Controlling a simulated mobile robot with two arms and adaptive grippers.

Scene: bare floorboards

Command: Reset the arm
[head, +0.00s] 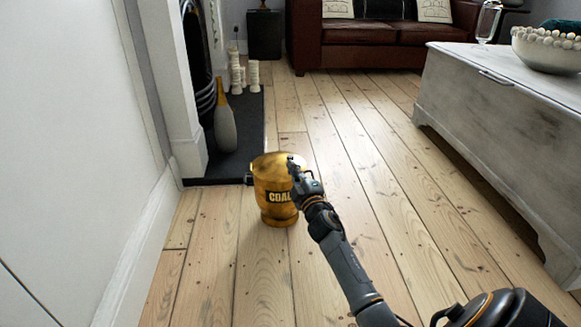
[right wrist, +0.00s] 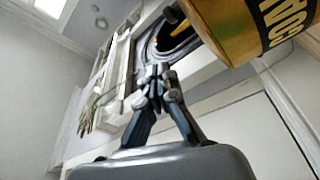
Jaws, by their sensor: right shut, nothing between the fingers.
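My right gripper (head: 293,165) reaches in from the lower right of the head view, its fingers in front of the upper right side of a gold coal bucket (head: 272,205). The bucket stands upright on the floorboards and has a dark label. In the right wrist view my right gripper (right wrist: 158,75) is shut with nothing between its fingertips. The bucket (right wrist: 225,25) fills the upper right corner there, beside the fingers and apart from them. My left gripper is in neither view.
A white wall and skirting (head: 135,240) run along the left. A fireplace with a dark hearth (head: 235,150) holds white candles (head: 237,75). A grey chest (head: 480,130) with a bowl (head: 545,55) stands right. A brown sofa (head: 375,45) is at the back. The floorboards (head: 345,130) between are clear.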

